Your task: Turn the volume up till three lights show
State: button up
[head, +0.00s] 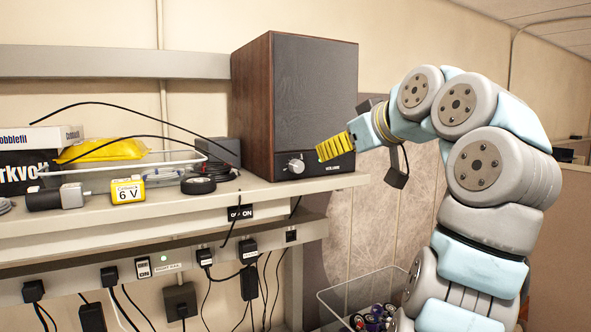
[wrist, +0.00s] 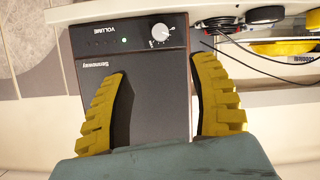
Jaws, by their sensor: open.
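The speaker (head: 315,85) is a tall box with wooden sides and a dark front, standing at the right end of the shelf. Its silver volume knob (head: 296,165) sits low on the front and also shows in the wrist view (wrist: 160,32), with a scale around it. One small green light (wrist: 124,40) is lit beside the knob, near the word VOLUME; I make out no other lit light. My gripper (head: 322,150) has yellow ribbed fingers. In the wrist view my gripper (wrist: 160,68) is open and empty, its fingers spread in front of the speaker, apart from the knob.
Plugs and cables hang from the rail below. A clear bin (head: 345,300) stands low at the right.

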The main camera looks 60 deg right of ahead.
aim_at(299, 168)
jog(key=p+x, duration=0.3)
jog(key=x, duration=1.3)
jog(key=shift+w+d+f, duration=0.35)
jog(key=shift+w, duration=0.05)
jog(key=shift+c, duration=0.3)
grip_shut()
